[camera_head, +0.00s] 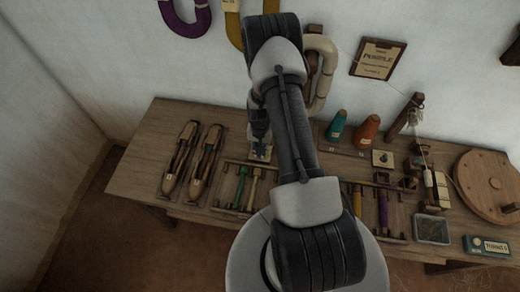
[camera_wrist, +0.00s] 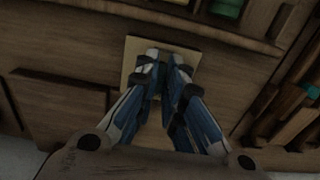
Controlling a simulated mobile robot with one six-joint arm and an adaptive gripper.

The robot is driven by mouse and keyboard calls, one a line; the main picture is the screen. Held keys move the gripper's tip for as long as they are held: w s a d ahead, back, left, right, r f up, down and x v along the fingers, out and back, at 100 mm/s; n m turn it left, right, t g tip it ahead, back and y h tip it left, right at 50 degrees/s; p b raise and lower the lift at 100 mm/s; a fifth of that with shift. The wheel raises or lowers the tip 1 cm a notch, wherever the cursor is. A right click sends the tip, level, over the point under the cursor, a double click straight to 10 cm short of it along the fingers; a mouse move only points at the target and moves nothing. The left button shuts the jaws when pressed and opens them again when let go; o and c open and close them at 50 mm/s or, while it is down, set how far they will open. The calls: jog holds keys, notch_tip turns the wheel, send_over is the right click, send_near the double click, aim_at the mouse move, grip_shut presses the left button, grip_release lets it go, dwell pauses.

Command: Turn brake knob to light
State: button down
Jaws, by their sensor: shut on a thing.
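A small pale square plate (camera_head: 258,156) lies on the wooden bench near the middle, below my gripper. It also shows in the wrist view (camera_wrist: 133,50). My gripper (camera_head: 261,138) points down over the plate. In the wrist view its fingertips (camera_wrist: 163,68) are close together over the plate, shut on a small dark teal knob that is mostly hidden between them. I cannot read any mark on the plate or tell which way the knob points.
Two wooden shuttles (camera_head: 192,160) lie at the left. A rack with green and yellow tools (camera_head: 242,185) is in front of the plate. Teal and orange cones (camera_head: 367,131) stand to the right. A round wooden disc (camera_head: 488,180) and a grey tray (camera_head: 432,230) are at the right.

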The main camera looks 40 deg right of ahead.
jog(key=c, duration=1.7)
grip_release()
notch_tip(320, 180, up, 12)
jog(key=shift+r, duration=0.1)
